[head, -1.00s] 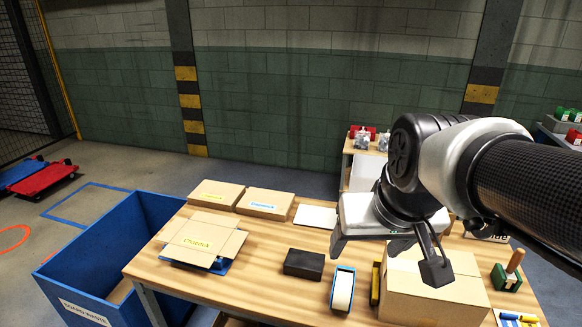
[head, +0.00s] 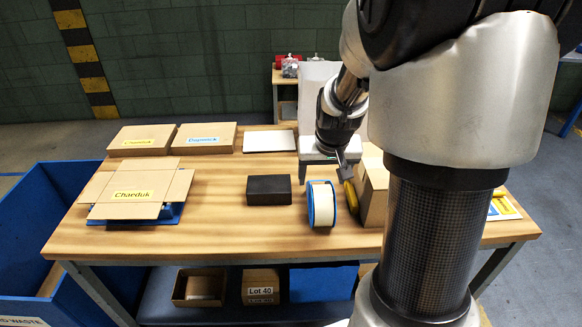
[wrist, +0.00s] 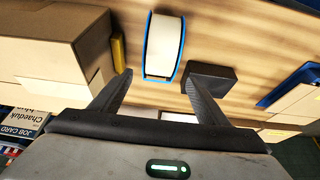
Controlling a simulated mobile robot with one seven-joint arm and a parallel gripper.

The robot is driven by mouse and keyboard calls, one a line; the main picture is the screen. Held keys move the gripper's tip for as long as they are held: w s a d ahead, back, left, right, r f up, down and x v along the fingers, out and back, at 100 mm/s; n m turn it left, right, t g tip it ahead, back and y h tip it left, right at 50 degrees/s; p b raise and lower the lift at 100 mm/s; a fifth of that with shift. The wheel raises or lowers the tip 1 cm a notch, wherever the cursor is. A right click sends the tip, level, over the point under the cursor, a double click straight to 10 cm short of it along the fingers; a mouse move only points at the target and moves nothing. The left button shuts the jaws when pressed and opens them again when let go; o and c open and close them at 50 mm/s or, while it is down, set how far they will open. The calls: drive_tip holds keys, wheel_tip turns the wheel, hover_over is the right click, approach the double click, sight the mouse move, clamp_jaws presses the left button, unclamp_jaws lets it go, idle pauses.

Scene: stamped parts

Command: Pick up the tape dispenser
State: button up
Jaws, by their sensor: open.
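The tape dispenser (head: 321,204), a blue-rimmed piece with a wide cream band, stands on the wooden table between a black block and a yellow item. It also shows in the wrist view (wrist: 164,46), at top centre beyond the fingertips. My gripper (head: 325,168) is open, over the table on the far side of the dispenser in the head view. In the wrist view my open gripper (wrist: 158,80) has its two fingers pointing toward the dispenser, roughly centred on it. Nothing is between the fingers. The gap to the dispenser is hard to judge.
A black block (head: 268,189) lies left of the dispenser. A yellow item (head: 351,196) and a cardboard box (head: 374,190) stand close on its right, the box partly hidden by my arm. Flat cartons (head: 140,193) lie at left. The table front (head: 240,235) is clear.

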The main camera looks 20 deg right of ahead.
sight(321, 186)
drive_tip(key=b+x, duration=0.2)
drive_tip(key=x, duration=0.6)
drive_tip(key=shift+s+d, duration=0.1)
drive_tip(key=shift+s, duration=0.05)
drive_tip(key=c, duration=1.1)
